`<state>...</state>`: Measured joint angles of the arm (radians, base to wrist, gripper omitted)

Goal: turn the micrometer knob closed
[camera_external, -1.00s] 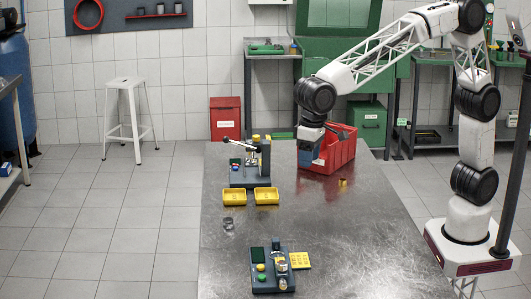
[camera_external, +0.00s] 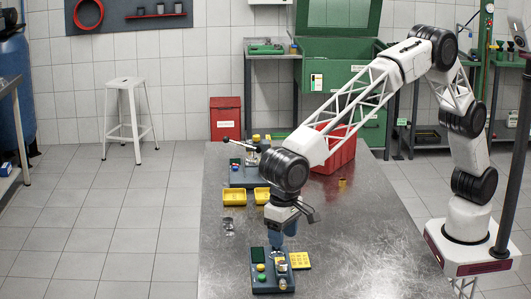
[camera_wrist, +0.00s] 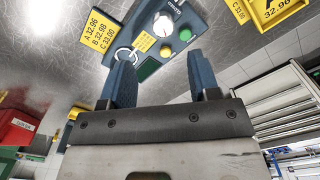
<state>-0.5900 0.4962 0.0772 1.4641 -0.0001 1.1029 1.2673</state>
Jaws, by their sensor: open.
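The dark blue micrometer station (camera_external: 268,288) sits at the front of the metal table. It carries a small dark green screen (camera_external: 257,253), a yellow button and a green button. A metal ring (camera_wrist: 123,53) shows near my left finger. My gripper (camera_wrist: 160,58) is open, pointing down above the rear of the station, with nothing seen between its blue fingers. Its fingertips are apart from the knob.
A yellow number card (camera_external: 300,260) lies right of the station. Farther back are two yellow trays (camera_external: 234,197), another blue station (camera_external: 240,178) with a lever, and a red bin (camera_external: 340,155). The table's right side is mostly clear.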

